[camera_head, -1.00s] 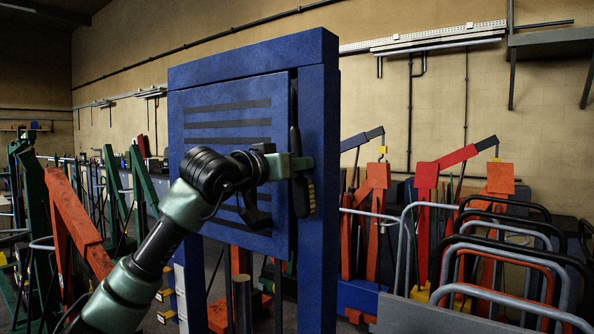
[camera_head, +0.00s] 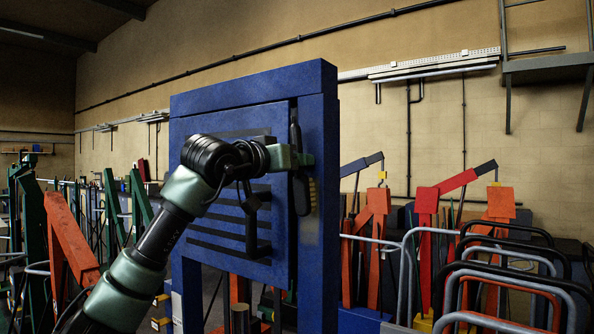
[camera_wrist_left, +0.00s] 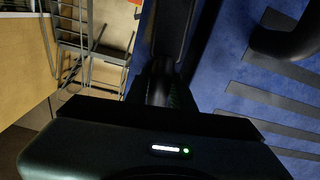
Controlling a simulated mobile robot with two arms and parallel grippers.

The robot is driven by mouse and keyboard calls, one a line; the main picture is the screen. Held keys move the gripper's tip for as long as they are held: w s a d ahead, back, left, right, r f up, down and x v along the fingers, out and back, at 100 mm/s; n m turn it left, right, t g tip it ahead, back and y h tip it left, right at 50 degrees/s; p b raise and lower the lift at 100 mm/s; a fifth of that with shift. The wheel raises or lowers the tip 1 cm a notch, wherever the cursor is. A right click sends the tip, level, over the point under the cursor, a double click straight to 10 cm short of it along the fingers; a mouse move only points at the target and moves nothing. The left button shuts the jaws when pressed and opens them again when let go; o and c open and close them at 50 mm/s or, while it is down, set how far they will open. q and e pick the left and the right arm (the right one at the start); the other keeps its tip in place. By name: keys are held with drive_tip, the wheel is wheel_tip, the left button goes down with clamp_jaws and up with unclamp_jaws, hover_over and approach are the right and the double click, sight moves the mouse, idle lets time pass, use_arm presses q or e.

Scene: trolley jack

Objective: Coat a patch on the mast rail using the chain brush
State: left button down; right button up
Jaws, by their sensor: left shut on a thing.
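The chain brush has a long black handle (camera_head: 296,132) and tan bristles (camera_head: 313,194). It stands upright with the bristles low and facing right. My left gripper (camera_head: 300,160) is shut around it in front of the blue mast. The right upright of the mast, the rail (camera_head: 321,240), is beside the bristles; I cannot tell whether they touch it. No coated patch is clearly visible. In the left wrist view the dark handle (camera_wrist_left: 174,28) runs up from my gripper (camera_wrist_left: 160,88) across blue metal. My right gripper is not in view.
A blue panel with dark slots (camera_head: 230,225) and a black handle (camera_head: 251,225) fills the mast frame's left part. Red and orange jacks (camera_head: 427,235) and bent tube handles (camera_head: 510,260) crowd the right. Green and orange frames (camera_head: 70,240) stand at left.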

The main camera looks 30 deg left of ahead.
sight(297, 214)
use_arm(q)
drive_tip(key=shift+a+r, duration=0.1)
drive_tip(key=shift+r, duration=1.9)
drive_tip(key=shift+f+b, duration=4.55)
drive_tip(key=shift+f, duration=3.2)
drive_tip(key=s, duration=0.2)
drive_tip(key=s+b, duration=0.1)
drive_tip(key=s, duration=0.1)
drive_tip(key=s+b, duration=0.1)
drive_tip(key=s, duration=0.1)
drive_tip(key=shift+a+r, duration=0.1)
drive_tip(key=shift+a, duration=0.25)
